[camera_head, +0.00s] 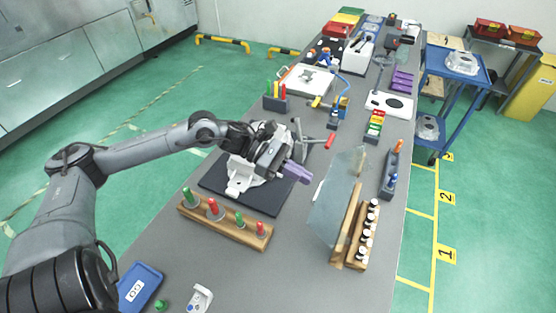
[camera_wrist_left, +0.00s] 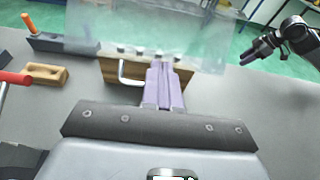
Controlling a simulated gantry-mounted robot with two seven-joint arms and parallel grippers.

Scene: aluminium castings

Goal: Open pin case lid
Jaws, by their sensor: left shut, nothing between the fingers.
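The pin case is a wooden box (camera_head: 347,226) right of centre, holding a row of small white-capped pins (camera_head: 366,232). Its clear lid (camera_head: 335,208) stands raised and tilted on the side facing my left arm. In the left wrist view the lid (camera_wrist_left: 150,30) crosses the top, with the wooden box (camera_wrist_left: 115,72) below it and a white bent handle (camera_wrist_left: 124,72) left of my fingers. My left gripper (camera_head: 298,172) has purple fingers, shut and empty, left of the lid. The fingers also show in the wrist view (camera_wrist_left: 162,85).
A wooden peg block (camera_head: 225,222) with red and green pegs stands front left. A dark mat (camera_head: 266,197) with a white casting lies under my left gripper. A blue-grey holder (camera_head: 392,175) stands right of the case. Free grey table lies in front.

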